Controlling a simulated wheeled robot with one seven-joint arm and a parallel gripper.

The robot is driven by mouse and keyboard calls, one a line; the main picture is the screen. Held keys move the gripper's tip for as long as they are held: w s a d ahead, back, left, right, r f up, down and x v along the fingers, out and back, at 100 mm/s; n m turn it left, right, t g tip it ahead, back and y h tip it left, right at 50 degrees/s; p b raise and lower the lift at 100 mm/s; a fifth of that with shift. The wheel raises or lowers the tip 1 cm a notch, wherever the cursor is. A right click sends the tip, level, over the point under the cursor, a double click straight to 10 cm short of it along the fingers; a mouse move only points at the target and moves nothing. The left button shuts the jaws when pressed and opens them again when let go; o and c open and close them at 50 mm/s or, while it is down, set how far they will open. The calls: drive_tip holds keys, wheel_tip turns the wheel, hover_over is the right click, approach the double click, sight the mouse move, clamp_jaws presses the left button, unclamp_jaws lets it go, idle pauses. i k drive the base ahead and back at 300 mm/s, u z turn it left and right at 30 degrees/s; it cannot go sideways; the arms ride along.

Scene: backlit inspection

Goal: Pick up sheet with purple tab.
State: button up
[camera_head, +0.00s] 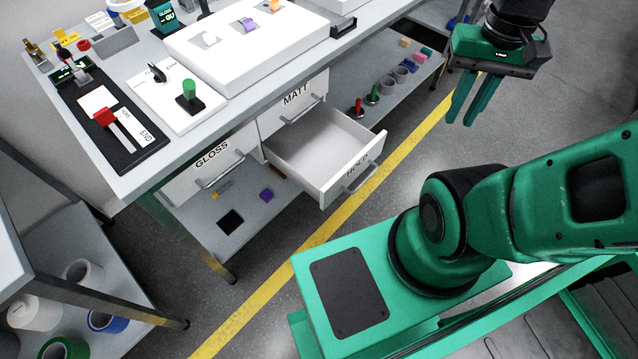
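A small purple tab (248,23) shows on top of the white box-like panel (215,72) on the bench. The sheet it belongs to is hard to tell from the white surface. My gripper (462,122) hangs over the floor at the upper right, well away from the panel. Its two green fingers point down with a gap between them, and nothing shows between them.
The HOLD drawer (352,175) stands pulled out and looks empty; the GLOSS drawer (208,172) is shut. A black slider device (125,158) and a green knob (189,90) stand left of the panel. The lower shelf (245,215) holds a purple piece (267,195). Floor (425,165) is clear beyond the drawer.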

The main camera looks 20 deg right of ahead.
sight(245, 26)
drive_tip(key=u, duration=0.8)
drive_tip(key=k, duration=0.6)
drive_tip(key=z, duration=0.7)
drive_tip(key=i, duration=0.95)
